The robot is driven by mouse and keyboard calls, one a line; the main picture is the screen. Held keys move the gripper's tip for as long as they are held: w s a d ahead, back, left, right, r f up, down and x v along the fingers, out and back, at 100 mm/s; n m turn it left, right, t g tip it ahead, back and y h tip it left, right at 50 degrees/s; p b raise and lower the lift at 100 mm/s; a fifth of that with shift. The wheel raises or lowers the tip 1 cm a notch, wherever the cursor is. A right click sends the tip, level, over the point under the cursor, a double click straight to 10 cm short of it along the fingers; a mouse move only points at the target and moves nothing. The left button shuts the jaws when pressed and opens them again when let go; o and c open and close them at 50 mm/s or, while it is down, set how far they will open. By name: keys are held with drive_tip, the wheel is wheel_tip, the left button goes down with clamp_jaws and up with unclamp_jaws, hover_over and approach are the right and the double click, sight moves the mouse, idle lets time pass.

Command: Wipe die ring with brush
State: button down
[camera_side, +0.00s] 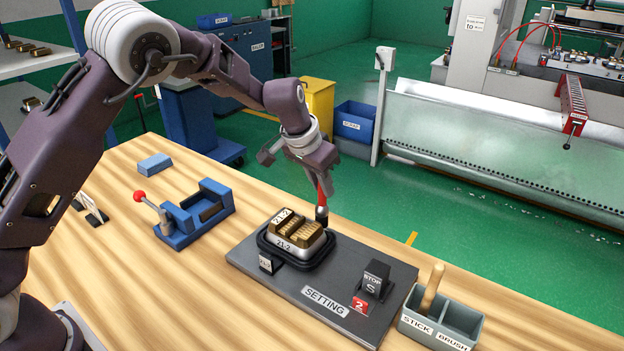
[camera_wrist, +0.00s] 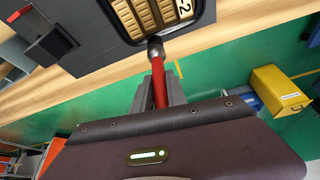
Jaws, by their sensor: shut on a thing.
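The red-handled brush (camera_side: 321,196) is in my gripper (camera_side: 319,180), which is shut on its handle. In the wrist view the brush (camera_wrist: 158,82) runs up from between the jaws (camera_wrist: 160,98) to a dark, rounded head. The head is at the outer edge of the black die ring (camera_side: 302,266), on its far right side. In the wrist view the head overlaps the ring (camera_wrist: 187,31); I cannot tell whether they touch. The ring surrounds a die with brass blocks marked 21-2 (camera_side: 295,229).
The ring is on a dark plate (camera_side: 240,259) with a SETTING label and a STOP block (camera_side: 374,279). A grey STICK/BRUSH holder (camera_side: 408,318) stands right, with a wooden stick in the STICK side and the BRUSH side empty. A blue fixture (camera_side: 180,227) with a red-knobbed lever stands left.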

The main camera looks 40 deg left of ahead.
drive_tip(key=shift+a, duration=4.4)
wheel_tip(320, 180, up, 8)
drive_tip(key=shift+s+d, duration=0.1)
drive_tip(key=shift+d, duration=0.05)
